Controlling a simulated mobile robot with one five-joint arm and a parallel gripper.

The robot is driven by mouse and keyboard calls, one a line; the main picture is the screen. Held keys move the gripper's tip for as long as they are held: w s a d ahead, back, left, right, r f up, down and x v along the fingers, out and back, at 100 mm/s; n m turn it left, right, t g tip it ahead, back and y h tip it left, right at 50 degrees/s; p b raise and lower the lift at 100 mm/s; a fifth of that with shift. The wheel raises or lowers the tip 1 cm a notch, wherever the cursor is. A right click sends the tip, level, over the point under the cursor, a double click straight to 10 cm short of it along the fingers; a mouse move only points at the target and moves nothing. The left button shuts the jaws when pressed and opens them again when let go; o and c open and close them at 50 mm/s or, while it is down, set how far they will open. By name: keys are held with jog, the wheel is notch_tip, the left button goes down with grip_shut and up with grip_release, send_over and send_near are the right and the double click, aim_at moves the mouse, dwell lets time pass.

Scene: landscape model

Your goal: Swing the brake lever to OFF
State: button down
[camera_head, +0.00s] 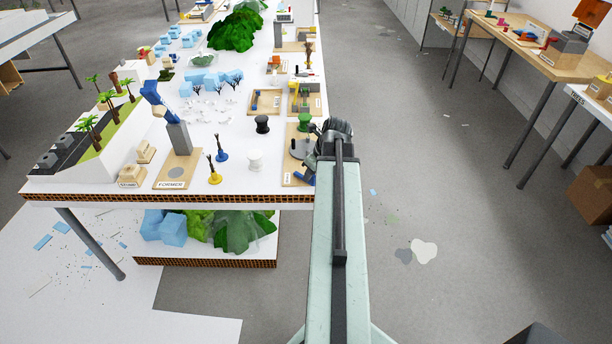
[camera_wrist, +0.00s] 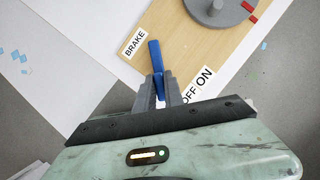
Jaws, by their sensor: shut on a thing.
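The blue brake lever (camera_wrist: 154,55) shows in the wrist view, with its end sticking out past the grey fingers of my gripper (camera_wrist: 160,92). My gripper is shut on the lever. The lever's end points up in the picture, beside the BRAKE label (camera_wrist: 133,43). The OFF label (camera_wrist: 189,97), partly covered by my gripper, and the ON label (camera_wrist: 205,77) lie to the right of the fingers. The lever's lower part is hidden.
A grey disc (camera_wrist: 212,8) with a red mark beside it stands on the same board. In the head view, white and black spools (camera_head: 255,160) and a board labelled POWER (camera_head: 165,181) stand to the left on the white table. Open floor lies to the right.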

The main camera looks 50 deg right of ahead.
jog(key=shift+w+a, duration=0.1)
jog(key=shift+a, duration=0.15)
jog(key=c, duration=1.4)
grip_release()
jog(key=shift+c, duration=0.2)
jog(key=shift+d, duration=0.15)
jog(key=p+v, duration=0.7)
jog(key=shift+s+r, duration=0.3)
jog(key=shift+r, duration=0.05)
